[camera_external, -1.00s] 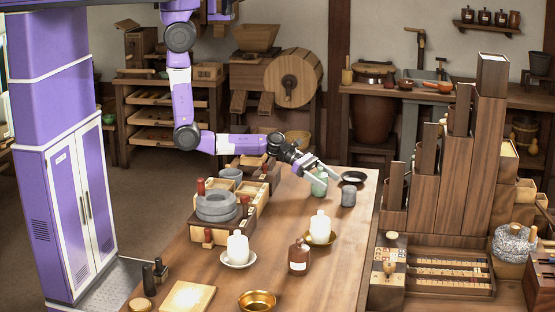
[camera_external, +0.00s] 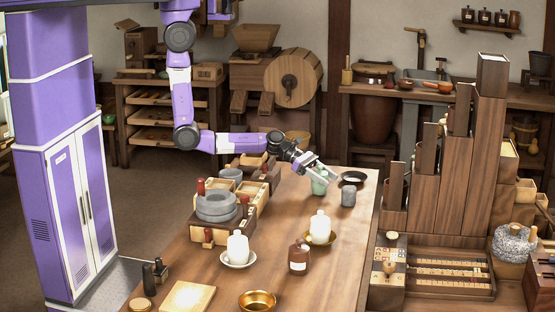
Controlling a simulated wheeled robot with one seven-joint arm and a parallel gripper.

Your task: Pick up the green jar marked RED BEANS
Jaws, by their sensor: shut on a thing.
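A pale green jar (camera_external: 319,187) stands near the far end of the wooden table. My gripper (camera_external: 320,178) reaches it from the left and is shut on its upper part. The jar looks upright and at table level; I cannot tell if its base touches the table. Part of its top is hidden by the fingers. Any lettering on it is too small to read.
A grey cup (camera_external: 348,196) and a dark saucer (camera_external: 353,178) stand close right of the jar. White jars (camera_external: 320,228) (camera_external: 238,249), a brown bottle (camera_external: 299,257), a brass bowl (camera_external: 257,302) and a stone quern (camera_external: 216,207) stand nearer.

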